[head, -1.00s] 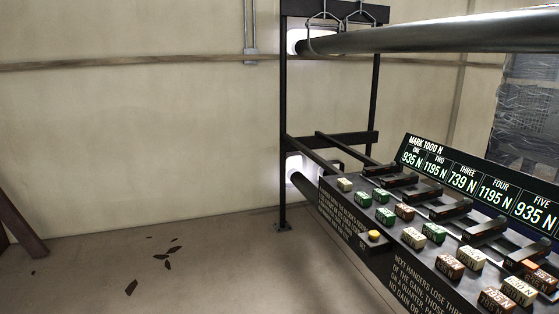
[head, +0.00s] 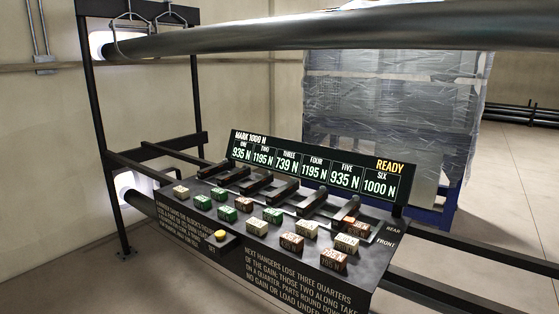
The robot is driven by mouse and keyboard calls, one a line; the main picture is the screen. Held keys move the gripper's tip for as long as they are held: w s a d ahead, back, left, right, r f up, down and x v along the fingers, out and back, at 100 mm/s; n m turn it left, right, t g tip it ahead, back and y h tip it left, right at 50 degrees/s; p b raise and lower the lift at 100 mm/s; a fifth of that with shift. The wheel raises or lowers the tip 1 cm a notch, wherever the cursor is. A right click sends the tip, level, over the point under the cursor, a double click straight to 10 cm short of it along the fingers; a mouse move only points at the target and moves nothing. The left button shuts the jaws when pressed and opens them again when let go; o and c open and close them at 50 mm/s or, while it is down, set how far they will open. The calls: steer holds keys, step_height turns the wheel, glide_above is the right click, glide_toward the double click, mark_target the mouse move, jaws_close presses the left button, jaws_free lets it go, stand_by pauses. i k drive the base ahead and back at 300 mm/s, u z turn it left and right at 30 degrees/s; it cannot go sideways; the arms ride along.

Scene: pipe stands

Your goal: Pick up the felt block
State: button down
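Small labelled blocks stand in loose rows on a dark sloping panel (head: 215,222). There are cream ones, such as the far-left block (head: 181,191), green ones, such as the block near the middle (head: 272,215), and brown ones, such as the block at the front right (head: 333,261). Their labels are too small to read surely, so I cannot tell which block is felt. One brown block (head: 350,226) sits near the right end of the row of dark arms. My gripper is not in view.
A yellow button (head: 220,235) sits at the panel's front. A large pipe (head: 330,40) crosses above. A wrapped stack (head: 390,115) stands behind.

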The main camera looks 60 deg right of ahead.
mark_target(348, 245)
steer(key=u, duration=0.65)
steer(key=k, duration=0.15)
steer(key=z, duration=2.7)
steer(key=k, duration=0.95)
steer(key=u, duration=0.2)
steer(key=i, duration=0.7)
steer(key=z, duration=0.05)
